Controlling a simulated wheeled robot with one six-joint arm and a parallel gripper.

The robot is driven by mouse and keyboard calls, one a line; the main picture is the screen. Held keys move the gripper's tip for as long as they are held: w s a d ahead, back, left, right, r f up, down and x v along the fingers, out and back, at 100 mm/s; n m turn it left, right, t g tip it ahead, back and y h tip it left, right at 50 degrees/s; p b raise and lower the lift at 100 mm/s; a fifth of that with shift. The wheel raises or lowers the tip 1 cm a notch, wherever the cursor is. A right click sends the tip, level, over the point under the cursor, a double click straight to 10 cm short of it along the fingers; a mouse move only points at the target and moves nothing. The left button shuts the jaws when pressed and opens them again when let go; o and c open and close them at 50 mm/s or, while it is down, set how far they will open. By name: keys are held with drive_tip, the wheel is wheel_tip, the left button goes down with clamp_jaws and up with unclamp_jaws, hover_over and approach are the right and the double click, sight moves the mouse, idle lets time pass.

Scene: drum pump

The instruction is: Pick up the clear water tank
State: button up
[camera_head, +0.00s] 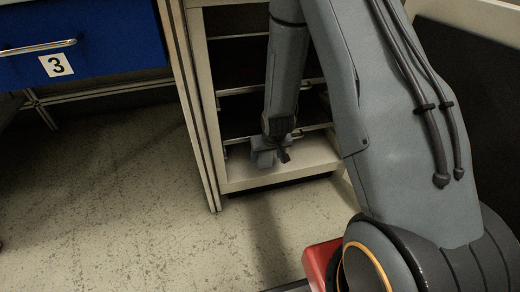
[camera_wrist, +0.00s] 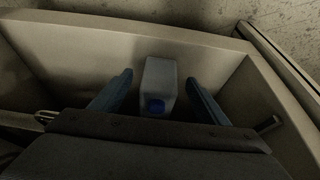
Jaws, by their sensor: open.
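My gripper (camera_wrist: 159,82) is open, with one blue-grey finger on each side of the tank. Gaps show between both fingers and the tank. In the head view my gripper (camera_head: 268,158) is low at the front of the cabinet's bottom compartment. I cannot make out the tank there.
The open cabinet (camera_head: 236,184) has rails above the bottom compartment and side walls close around my gripper. A blue drawer marked 3 (camera_head: 95,35) is at the upper left. The speckled floor (camera_head: 110,215) in front is clear. A red object (camera_head: 318,262) shows at the bottom.

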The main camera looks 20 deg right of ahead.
sight(266, 158)
drive_tip(key=b+x, duration=0.1)
drive_tip(key=x, duration=0.2)
drive_tip(key=shift+w+f+b, duration=0.1)
drive_tip(key=shift+f+b, duration=0.1)
drive_tip(key=shift+b, duration=0.1)
drive_tip(key=shift+c, duration=0.2)
drive_tip(key=shift+r, duration=0.1)
drive_tip(key=c, duration=1.6)
drive_tip(key=shift+o, duration=0.2)
drive_tip(key=shift+r, duration=0.15)
drive_tip(key=shift+r+p, duration=0.5)
drive_tip(key=shift+p, duration=0.3)
